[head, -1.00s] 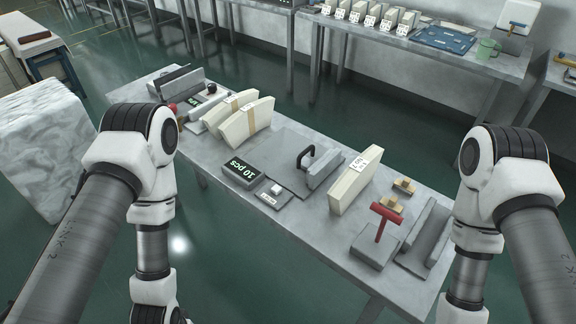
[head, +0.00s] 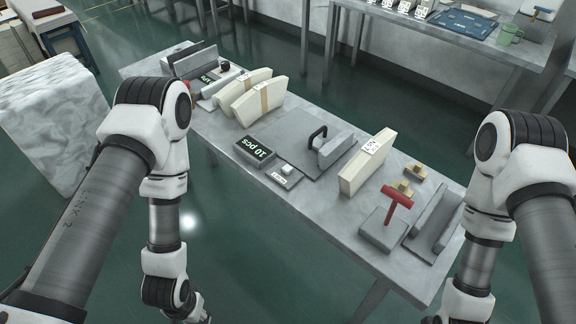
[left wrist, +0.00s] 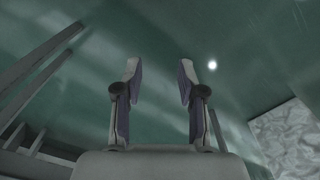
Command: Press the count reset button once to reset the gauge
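The gauge (head: 255,151) is a dark box with green digits reading "10 pcs", on the near side of the metal table in the head view. Beside it to the right is a small grey plate carrying a white button (head: 287,169), with a small label in front of it. My left gripper hangs low at the bottom of the head view, below the table and mostly cut off.
The table (head: 215,128) holds cream paper stacks (head: 256,98), a black-handled press block (head: 333,148), a labelled cream block (head: 366,165) and a red T-handle tool (head: 397,200). A pale marbled block (head: 52,120) stands at left. Table legs show in the left wrist view.

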